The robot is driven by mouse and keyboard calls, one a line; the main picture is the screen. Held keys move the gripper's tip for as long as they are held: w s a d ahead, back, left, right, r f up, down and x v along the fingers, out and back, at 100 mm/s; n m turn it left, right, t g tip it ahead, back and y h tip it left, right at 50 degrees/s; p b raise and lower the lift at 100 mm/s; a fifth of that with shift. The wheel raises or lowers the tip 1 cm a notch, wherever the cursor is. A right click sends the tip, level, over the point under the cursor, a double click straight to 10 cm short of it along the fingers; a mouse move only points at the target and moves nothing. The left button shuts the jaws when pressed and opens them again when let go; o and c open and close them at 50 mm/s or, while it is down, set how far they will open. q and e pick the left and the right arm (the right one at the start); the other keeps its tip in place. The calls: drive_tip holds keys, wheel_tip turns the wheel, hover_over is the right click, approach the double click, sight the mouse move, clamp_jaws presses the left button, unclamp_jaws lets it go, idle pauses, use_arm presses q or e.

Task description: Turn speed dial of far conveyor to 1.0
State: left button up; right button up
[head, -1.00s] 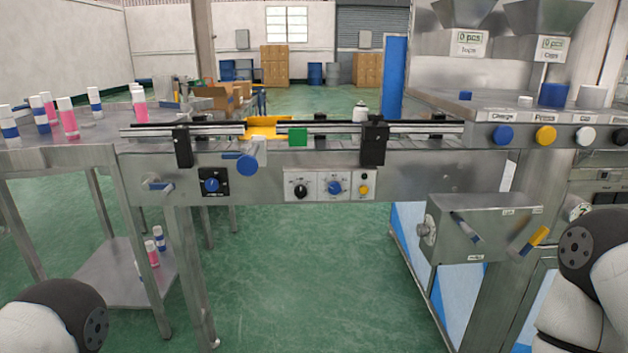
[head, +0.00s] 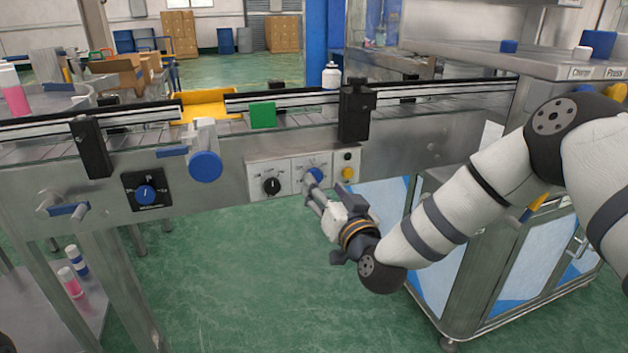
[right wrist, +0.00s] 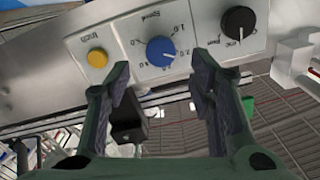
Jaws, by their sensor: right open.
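The blue speed dial (head: 314,175) is on the light control panel (head: 285,163) on the conveyor's front, between a black knob (head: 271,186) and a yellow button (head: 347,173). In the right wrist view the blue dial (right wrist: 160,51) has a "Speed" scale with numbers around it, including 1.0 and 2.0. Its exact pointer setting is too small to read surely. My right gripper (head: 312,193) is at the panel, just in front of the dial. In the wrist view its open fingers (right wrist: 162,72) lie on either side of the dial's line, with nothing held. My left gripper is out of view.
Another blue dial (head: 146,194) sits on a black plate further left. A blue round handle (head: 205,166) sticks out between them. A white bottle (head: 331,76) and green block (head: 263,115) are at the belt. Green floor below is clear.

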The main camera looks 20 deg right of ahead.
sight(316, 177)
drive_tip(key=w, duration=0.4)
drive_tip(key=shift+w+a+f+b, duration=0.1)
drive_tip(key=shift+w+f+b, duration=0.1)
drive_tip(key=shift+w+b, duration=0.15)
drive_tip(key=shift+w+r, duration=0.1)
drive_tip(key=shift+w, duration=0.25)
drive_tip(key=shift+c, duration=0.3)
drive_tip(key=c, duration=1.1)
